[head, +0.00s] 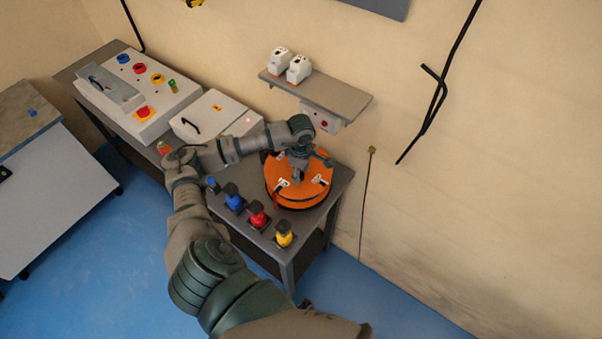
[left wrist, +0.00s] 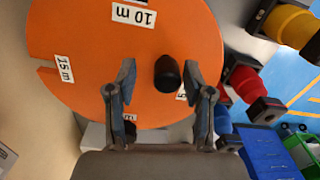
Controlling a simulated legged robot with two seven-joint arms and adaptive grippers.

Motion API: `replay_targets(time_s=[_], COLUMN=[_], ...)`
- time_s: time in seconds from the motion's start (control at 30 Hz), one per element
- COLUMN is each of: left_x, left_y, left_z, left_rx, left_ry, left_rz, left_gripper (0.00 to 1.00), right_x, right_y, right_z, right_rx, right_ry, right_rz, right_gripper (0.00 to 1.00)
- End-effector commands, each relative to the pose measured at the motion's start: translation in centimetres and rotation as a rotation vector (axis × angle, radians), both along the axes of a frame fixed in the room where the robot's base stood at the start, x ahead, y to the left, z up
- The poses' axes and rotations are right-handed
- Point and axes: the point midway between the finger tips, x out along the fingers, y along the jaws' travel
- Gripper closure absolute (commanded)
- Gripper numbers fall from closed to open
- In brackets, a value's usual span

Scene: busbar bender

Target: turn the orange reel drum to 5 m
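The orange reel drum (head: 283,200) lies flat on the right end of the grey bench, with white labels on its top. In the left wrist view the drum (left wrist: 80,30) shows labels reading 10 m (left wrist: 134,14) and 15 m (left wrist: 65,69); two other labels are partly hidden by the fingers and knob. A black knob (left wrist: 168,74) stands up from the drum. My left gripper (left wrist: 160,76) is open above the drum, one finger on each side of the knob with visible gaps. In the head view the left gripper (head: 298,177) covers part of the drum. My right gripper is not in view.
Blue (head: 233,198), red (head: 257,214) and yellow (head: 284,234) black-topped items stand along the bench's front edge beside the drum. A wall shelf (head: 340,97) with white devices hangs behind it. A control panel (head: 140,95) and white box (head: 215,115) stand further left.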

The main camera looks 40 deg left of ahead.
Motion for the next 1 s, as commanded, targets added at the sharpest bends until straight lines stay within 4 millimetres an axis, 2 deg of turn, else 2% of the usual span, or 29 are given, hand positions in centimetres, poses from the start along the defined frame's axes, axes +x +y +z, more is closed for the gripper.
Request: replay_targets(time_s=[0.17,0.27,0.5,0.7,0.83,1.0], left_x=[0.0,0.1,0.4,0.5,0.5,0.5], left_y=[-0.2,-0.3,0.1,0.5,0.5,0.5], left_z=[0.5,1.7,6.8,10.3,11.4,11.7], left_rx=[0.0,0.0,-0.001,-0.004,-0.005,-0.004], left_ry=[-0.001,-0.003,-0.002,0.0,0.002,0.003], left_rz=[-0.002,-0.002,-0.001,0.0,0.0,0.0], left_gripper=[0.48,0.48,0.48,0.48,0.48,0.48], right_x=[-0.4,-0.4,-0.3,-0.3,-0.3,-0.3], right_y=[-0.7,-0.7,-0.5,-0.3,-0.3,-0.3], right_z=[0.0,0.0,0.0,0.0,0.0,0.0], right_rx=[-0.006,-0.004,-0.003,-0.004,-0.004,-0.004], right_ry=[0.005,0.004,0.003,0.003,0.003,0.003], right_rz=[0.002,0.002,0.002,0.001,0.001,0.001], right_gripper=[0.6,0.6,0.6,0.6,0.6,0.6])
